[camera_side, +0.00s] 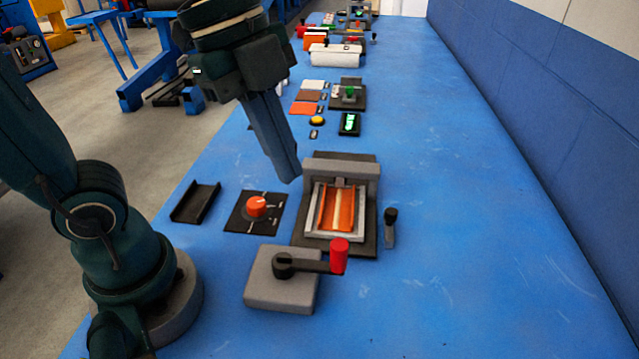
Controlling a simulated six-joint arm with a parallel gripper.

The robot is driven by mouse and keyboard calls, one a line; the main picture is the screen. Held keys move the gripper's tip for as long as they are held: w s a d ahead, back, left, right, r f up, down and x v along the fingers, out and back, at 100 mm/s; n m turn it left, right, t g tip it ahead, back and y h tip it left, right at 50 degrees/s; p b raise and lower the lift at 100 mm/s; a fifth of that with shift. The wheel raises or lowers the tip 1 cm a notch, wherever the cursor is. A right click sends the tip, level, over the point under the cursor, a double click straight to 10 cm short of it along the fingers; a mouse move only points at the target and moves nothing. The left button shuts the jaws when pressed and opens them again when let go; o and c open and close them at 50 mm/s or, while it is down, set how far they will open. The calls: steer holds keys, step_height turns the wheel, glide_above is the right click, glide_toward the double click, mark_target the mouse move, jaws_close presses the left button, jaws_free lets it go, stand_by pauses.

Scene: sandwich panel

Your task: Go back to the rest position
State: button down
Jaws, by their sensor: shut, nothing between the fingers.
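My gripper (288,172) hangs from the upper middle of the side view and points down. Its fingers are together, with nothing between them. The tips appear above the table, just left of a grey press-like frame (367,169). Inside that frame lies an orange piece with a pale strip (338,208). The fingers look apart from the frame and from the orange knob (257,206) below them; the exact height is hard to tell.
A grey block with a red-handled crank (339,256) stands in front. A black channel (196,203) lies at left, a small black lever (390,228) at right. Behind are a yellow button (317,121), a green-lit display (349,123) and coloured plates (303,108). The blue table (480,230) is clear at right.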

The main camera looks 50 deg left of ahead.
steer(key=s+a+f+n+t+y, duration=0.2)
steer(key=a+f+n, duration=0.3)
steer(key=n, duration=1.1)
steer(key=shift+s+a+n+t+y, duration=0.35)
steer(key=shift+a+n+t, duration=0.1)
steer(key=shift+t, duration=0.25)
